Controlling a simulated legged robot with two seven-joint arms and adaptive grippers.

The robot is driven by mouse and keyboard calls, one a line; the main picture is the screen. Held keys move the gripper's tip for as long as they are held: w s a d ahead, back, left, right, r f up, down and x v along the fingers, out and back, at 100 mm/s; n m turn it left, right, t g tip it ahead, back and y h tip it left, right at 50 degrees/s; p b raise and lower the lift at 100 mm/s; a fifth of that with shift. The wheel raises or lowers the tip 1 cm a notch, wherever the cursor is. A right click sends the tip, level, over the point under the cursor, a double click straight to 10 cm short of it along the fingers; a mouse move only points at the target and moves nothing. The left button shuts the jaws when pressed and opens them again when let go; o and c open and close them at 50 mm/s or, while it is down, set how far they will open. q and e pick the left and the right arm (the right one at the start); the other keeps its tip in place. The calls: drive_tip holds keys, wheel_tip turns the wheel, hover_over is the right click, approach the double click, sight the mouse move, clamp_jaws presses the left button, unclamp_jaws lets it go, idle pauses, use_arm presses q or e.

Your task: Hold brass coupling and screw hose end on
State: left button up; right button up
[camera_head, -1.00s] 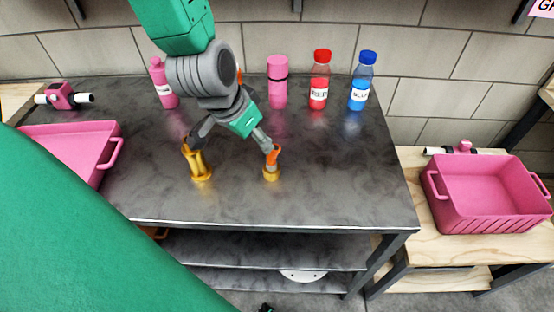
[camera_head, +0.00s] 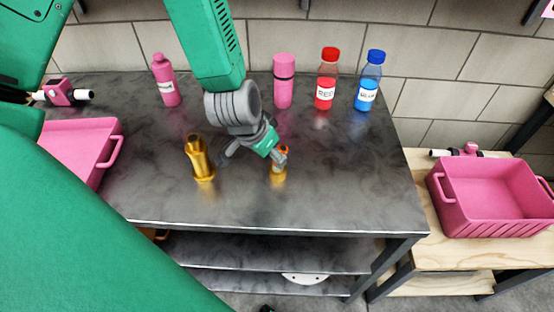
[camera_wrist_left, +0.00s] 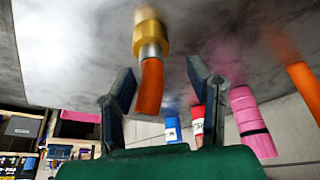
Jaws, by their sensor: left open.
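The brass coupling (camera_head: 200,160) is a tall gold fitting standing upright on the dark bench. The hose end stands to its right, with a brass collar (camera_head: 279,176) at the bottom and a short orange hose piece above. In the left wrist view, the hose end's orange hose (camera_wrist_left: 150,88) and silver ferrule show between the fingers. My left gripper (camera_head: 252,158) is open, low over the bench at the hose end, with its fingers apart on either side of it. I cannot tell whether a finger touches it. My right gripper is not in view.
Pink bottle (camera_head: 166,80), pink flask (camera_head: 284,80), red bottle (camera_head: 326,80) and blue bottle (camera_head: 368,82) line the bench's back. A pink tray (camera_head: 108,152) is at left. A pink bin (camera_head: 490,208) sits on the wooden table. The bench front is clear.

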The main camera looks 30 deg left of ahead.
use_arm(q)
drive_tip(key=x, duration=0.2)
drive_tip(key=shift+w+a+f, duration=0.15)
drive_tip(key=shift+w+f, duration=0.05)
drive_tip(key=shift+f, duration=0.2)
drive_tip(key=shift+w+d+f, duration=0.15)
drive_tip(key=shift+d+f, duration=0.05)
drive_tip(key=shift+d, duration=0.1)
drive_tip(key=shift+d+r, duration=0.1)
drive_tip(key=shift+d, duration=0.3)
drive_tip(key=shift+d+r, duration=0.2)
drive_tip(key=shift+d, duration=0.45)
drive_tip(key=shift+a+f, duration=0.15)
drive_tip(key=shift+a, duration=0.4)
clamp_jaws()
drive_tip(key=shift+a+f, duration=0.1)
drive_tip(key=shift+a, duration=0.45)
drive_tip(key=shift+d+r, duration=0.25)
drive_tip(key=shift+d, duration=0.15)
drive_tip(key=r, duration=0.4)
drive_tip(key=shift+d, duration=0.35)
drive_tip(key=r, duration=0.3)
drive_tip(key=r+p, duration=0.1)
drive_tip(key=shift+a+r, duration=0.3)
drive_tip(key=shift+a, duration=0.05)
drive_tip(key=shift+a+r, duration=0.15)
drive_tip(key=shift+r, duration=0.35)
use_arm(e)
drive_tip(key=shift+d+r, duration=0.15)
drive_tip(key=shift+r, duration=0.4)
